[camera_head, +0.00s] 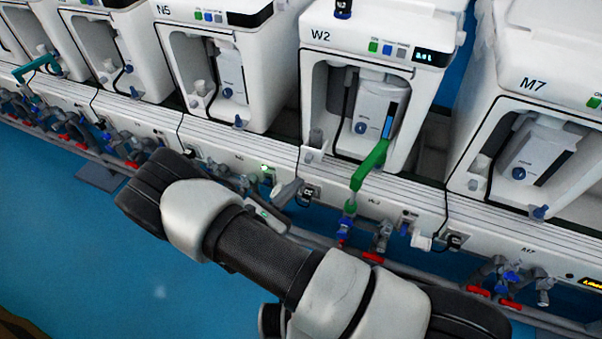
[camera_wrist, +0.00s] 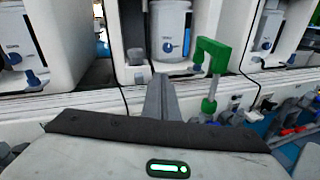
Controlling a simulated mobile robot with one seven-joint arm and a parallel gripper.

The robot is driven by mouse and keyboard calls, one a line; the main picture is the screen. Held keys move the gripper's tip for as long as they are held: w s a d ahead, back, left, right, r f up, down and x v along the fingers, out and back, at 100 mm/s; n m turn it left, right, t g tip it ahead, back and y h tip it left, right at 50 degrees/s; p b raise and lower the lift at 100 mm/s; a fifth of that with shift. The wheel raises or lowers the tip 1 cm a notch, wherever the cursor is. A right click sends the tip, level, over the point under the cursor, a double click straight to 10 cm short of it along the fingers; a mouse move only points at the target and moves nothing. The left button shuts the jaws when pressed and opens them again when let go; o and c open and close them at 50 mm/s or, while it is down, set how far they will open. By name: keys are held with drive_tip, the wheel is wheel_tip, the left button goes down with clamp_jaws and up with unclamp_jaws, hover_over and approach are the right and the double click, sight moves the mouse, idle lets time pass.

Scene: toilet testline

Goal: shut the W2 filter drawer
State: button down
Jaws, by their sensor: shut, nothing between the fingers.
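The W2 unit (camera_head: 345,48) is a white cabinet with an open front bay, right of centre in the head view. In its bay is a white canister (camera_head: 378,105) with a blue knob; it also shows in the wrist view (camera_wrist: 168,28). At the bay's lower left, a small white piece (camera_head: 312,155) with a grey cup (camera_head: 316,137) stands at the front edge. I cannot tell whether this is the filter drawer or how far it is out. My gripper (camera_head: 287,190) is shut and empty, below and left of that bay. In the wrist view its fingers (camera_wrist: 160,92) point toward the bay's lower front.
A green pipe (camera_head: 370,165) juts from W2's front, right of my gripper, and shows in the wrist view (camera_wrist: 212,62). Units N5 (camera_head: 225,15) and M7 (camera_head: 540,85) flank W2. Valves and hoses line the rail below. The blue floor (camera_head: 120,255) is open.

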drive_tip(key=s+a+f+n+t+y, duration=0.2)
drive_tip(key=a+f+n+y, duration=0.1)
drive_tip(key=f+n+y, duration=0.15)
drive_tip(key=b, duration=0.2)
approach(307, 161)
drive_tip(key=shift+h, duration=0.45)
drive_tip(key=x, duration=0.6)
drive_tip(key=shift+w+a+f, duration=0.3)
drive_tip(key=shift+f, duration=0.05)
